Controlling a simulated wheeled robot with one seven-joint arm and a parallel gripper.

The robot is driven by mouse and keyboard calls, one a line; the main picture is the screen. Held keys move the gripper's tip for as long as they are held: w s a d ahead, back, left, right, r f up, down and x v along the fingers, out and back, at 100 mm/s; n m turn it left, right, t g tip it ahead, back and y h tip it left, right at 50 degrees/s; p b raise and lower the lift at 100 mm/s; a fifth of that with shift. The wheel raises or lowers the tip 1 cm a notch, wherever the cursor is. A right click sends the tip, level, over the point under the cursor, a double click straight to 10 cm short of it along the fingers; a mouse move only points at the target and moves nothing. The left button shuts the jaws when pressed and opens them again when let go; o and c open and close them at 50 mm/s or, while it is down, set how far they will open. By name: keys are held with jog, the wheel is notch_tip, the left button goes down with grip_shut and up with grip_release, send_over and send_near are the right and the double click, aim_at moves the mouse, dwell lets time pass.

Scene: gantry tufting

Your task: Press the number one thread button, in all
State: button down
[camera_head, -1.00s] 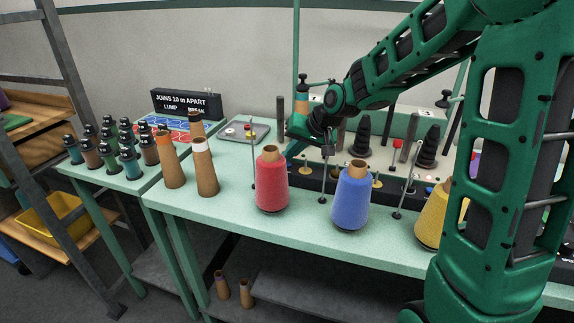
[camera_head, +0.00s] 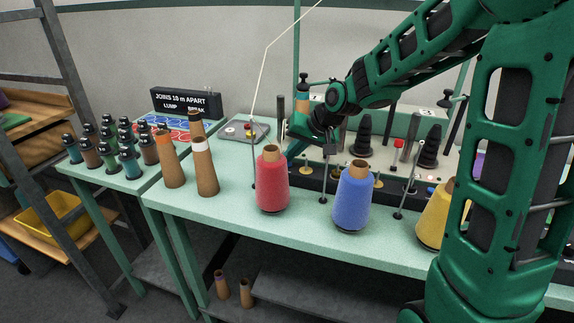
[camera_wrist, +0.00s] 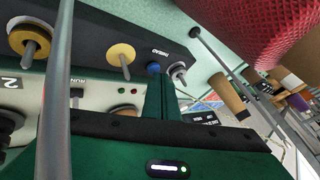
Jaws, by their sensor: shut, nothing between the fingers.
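A small blue button (camera_wrist: 153,68) sits beside a label reading THREAD on a dark panel in the wrist view. My gripper (camera_wrist: 157,80) is shut and empty, its tip at or very near this button; I cannot tell whether it touches. In the head view my gripper (camera_head: 293,149) points down at the machine's front, behind the red yarn cone (camera_head: 271,185). The button is hidden there. A white thread (camera_head: 262,75) rises from beside the red cone and runs up to the top edge.
A blue cone (camera_head: 352,200) and a yellow cone (camera_head: 432,220) stand along the table front (camera_head: 300,235). Thin posts stand between them. Brown cones (camera_head: 205,170) stand at left. Brass guides (camera_wrist: 121,55) and a 2 label (camera_wrist: 10,83) lie near the button.

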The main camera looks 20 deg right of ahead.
jog(key=shift+s, duration=0.4)
notch_tip(320, 180, up, 2)
jog(key=shift+s+r, duration=0.1)
jog(key=shift+s, duration=0.05)
jog(key=shift+w+r, duration=0.2)
jog(key=shift+r, duration=1.45)
